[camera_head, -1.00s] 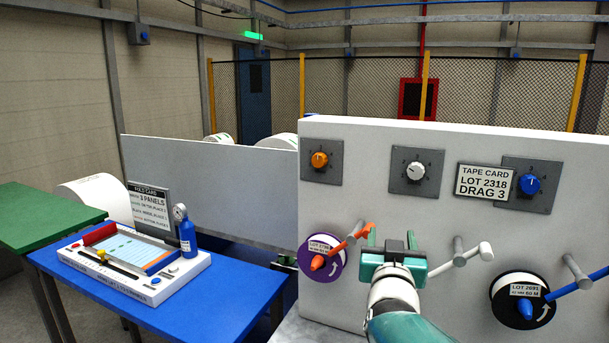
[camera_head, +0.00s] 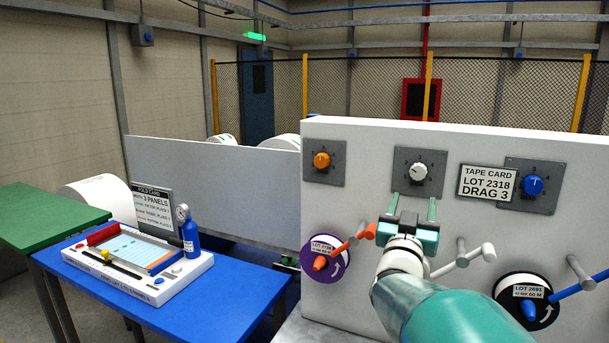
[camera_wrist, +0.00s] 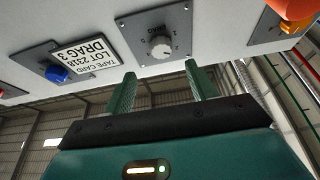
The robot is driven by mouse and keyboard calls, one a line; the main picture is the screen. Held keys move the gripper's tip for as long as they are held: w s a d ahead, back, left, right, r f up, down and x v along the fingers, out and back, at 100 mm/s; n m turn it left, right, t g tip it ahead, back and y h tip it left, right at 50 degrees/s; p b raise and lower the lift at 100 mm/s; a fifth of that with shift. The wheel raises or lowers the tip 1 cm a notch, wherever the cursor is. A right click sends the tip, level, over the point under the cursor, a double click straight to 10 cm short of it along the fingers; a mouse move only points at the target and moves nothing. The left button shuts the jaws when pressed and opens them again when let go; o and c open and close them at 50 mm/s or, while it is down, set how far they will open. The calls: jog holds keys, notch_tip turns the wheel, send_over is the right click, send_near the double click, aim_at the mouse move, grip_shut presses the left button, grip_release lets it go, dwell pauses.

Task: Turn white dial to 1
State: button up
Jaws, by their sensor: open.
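The white dial (camera_head: 417,170) sits on a grey square plate on the upper part of the white panel, between the orange dial and the tape card. In the wrist view the white dial (camera_wrist: 160,47) shows upside down, just beyond and between my fingertips. My gripper (camera_head: 413,197) is open and empty, just below the dial's plate, with its two green fingers pointing up toward it. The fingers (camera_wrist: 158,72) look apart from the dial. The scale marks around the dial are too small to read surely.
An orange dial (camera_head: 321,160) is to the left and a blue dial (camera_head: 533,185) to the right, beside the tape card (camera_head: 487,184) reading "LOT 2318 DRAG 3". Below, a purple reel (camera_head: 325,260), a black reel (camera_head: 527,300) and handles stick out from the panel.

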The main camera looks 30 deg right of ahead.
aim_at(418, 175)
jog(key=x, duration=0.8)
jog(key=shift+w+d+r, duration=0.1)
jog(key=shift+w+d, duration=0.1)
jog(key=shift+w, duration=0.15)
jog(key=c, duration=1)
